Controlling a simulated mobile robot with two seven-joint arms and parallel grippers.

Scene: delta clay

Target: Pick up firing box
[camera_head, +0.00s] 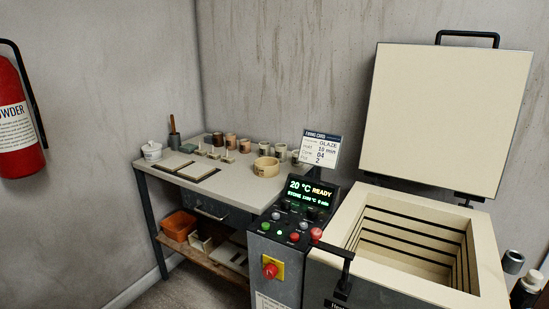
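No object in view is labelled as the firing box. A round, tan, open-topped container (266,167) stands on the right part of the grey worktable (231,178) and may be it; I cannot tell for sure. An open kiln (487,255) stands at the right, its square cream lid (443,110) raised. The kiln's chamber has slotted walls and looks empty, though its floor is not fully visible. Neither of my grippers shows in the head view.
Several small cups (231,141) and a white lidded jar (151,151) stand on the worktable. An orange bin (179,225) sits on its lower shelf. The kiln control panel (301,205) stands between table and kiln. A red extinguisher (17,120) hangs at the left.

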